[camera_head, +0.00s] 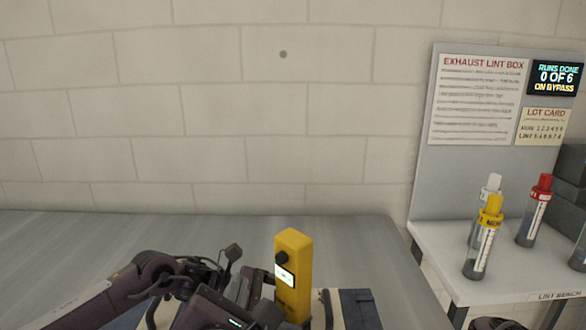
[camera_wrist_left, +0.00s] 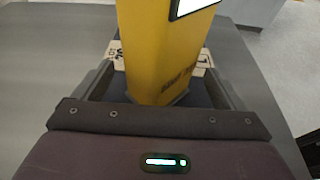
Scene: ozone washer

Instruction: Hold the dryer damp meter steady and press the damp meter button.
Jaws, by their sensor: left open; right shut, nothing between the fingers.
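The damp meter (camera_head: 293,270) is a tall yellow upright box. It has a lit white screen (camera_head: 285,274) and a black round knob or button (camera_head: 281,257) on its side facing left. It also shows in the left wrist view (camera_wrist_left: 160,50), where its top is cut off. My left gripper (camera_wrist_left: 163,85) is open, with one finger on each side of the meter's lower part. Gaps show between meter and fingers. Of my right gripper (camera_head: 490,323), only a dark part shows at the bottom edge, away from the meter; its fingertips are hard to make out.
The meter stands by a dark blue mat (camera_head: 360,308) with printed white cards on the grey bench (camera_head: 130,235). At right, a white shelf (camera_head: 500,270) holds capped tubes (camera_head: 483,240) before a notice panel (camera_head: 430,180). The bench behind the meter is clear.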

